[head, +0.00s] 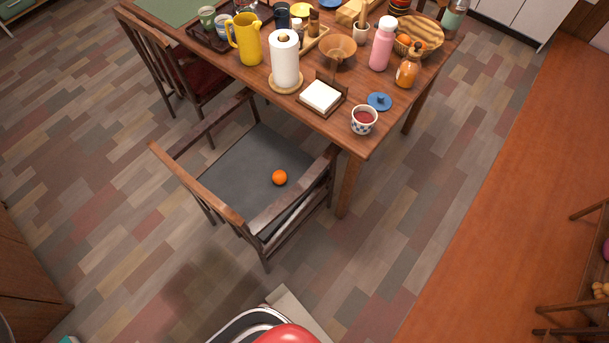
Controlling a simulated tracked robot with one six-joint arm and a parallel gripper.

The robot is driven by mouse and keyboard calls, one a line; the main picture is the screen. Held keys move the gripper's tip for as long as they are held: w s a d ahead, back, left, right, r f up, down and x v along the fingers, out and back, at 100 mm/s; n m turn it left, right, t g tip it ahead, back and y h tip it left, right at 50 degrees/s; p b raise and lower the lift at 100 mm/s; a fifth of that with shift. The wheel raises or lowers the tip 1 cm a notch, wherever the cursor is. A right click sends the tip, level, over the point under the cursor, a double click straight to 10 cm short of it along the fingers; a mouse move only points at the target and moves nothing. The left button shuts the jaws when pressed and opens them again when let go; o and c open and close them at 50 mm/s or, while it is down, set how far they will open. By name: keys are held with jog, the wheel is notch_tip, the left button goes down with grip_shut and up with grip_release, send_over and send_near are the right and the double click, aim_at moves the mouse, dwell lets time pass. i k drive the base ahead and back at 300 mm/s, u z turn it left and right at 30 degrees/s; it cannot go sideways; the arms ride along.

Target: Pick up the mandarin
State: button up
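The mandarin (279,177) is a small orange ball. It lies on the dark grey seat of a wooden armchair (235,172), towards the seat's right side and close to the right armrest. The armchair stands at the near side of the dining table. My gripper is not in view. Only parts of my own body show at the bottom edge, apart from the chair.
The table (331,125) is crowded: a paper towel roll (285,60), a yellow pitcher (246,40), a napkin holder (321,97), a cup (363,120) and a pink bottle (382,44). The chair's armrests flank the mandarin. Floor (150,250) in front is clear.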

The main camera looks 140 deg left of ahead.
aim_at(279, 177)
jog(key=z, duration=3.85)
jog(key=k, duration=1.7)
